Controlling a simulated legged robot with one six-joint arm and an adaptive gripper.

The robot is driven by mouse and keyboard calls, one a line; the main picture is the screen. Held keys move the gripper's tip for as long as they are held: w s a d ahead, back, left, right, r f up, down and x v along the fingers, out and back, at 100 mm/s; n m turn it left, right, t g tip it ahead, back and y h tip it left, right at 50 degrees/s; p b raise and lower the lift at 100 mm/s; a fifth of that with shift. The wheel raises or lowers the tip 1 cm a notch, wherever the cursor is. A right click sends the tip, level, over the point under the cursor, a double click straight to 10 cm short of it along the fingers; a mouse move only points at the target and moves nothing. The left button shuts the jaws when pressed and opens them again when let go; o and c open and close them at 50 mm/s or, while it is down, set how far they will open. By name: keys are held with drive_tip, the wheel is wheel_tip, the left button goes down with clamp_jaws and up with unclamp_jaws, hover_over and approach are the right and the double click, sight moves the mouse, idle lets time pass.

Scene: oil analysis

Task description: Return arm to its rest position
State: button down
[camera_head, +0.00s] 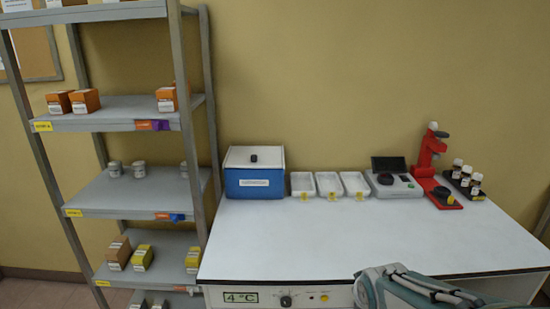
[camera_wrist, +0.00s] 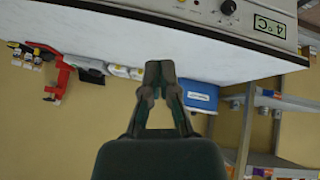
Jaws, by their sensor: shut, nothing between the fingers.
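My gripper (camera_wrist: 159,75) shows in the wrist view with its two dark fingers together at the tips and nothing between them. That view is upside down, with the bench's front panel at the top. My arm (camera_head: 405,289) shows in the head view at the lower right, over the front edge of the white bench (camera_head: 330,240). The gripper's fingers cannot be made out in the head view.
A blue box (camera_head: 254,172), white trays (camera_head: 329,185), a grey instrument (camera_head: 392,184), a red device (camera_head: 430,160) and small dark bottles (camera_head: 466,178) line the bench's back. A metal shelf (camera_head: 125,192) with boxes stands left. The bench's middle is clear.

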drive_tip(key=s+a+r+m+g, duration=0.1)
drive_tip(key=s+r, duration=0.3)
drive_tip(key=s, duration=0.4)
drive_tip(key=s+a+r+m+y, duration=0.1)
drive_tip(key=s+r, duration=0.3)
drive_tip(key=s, duration=0.4)
drive_tip(key=shift+s+a+m+g, duration=0.2)
drive_tip(key=shift+a+m+g, duration=0.1)
drive_tip(key=shift+a+g, duration=0.15)
drive_tip(key=shift+r, duration=0.1)
idle(0.3)
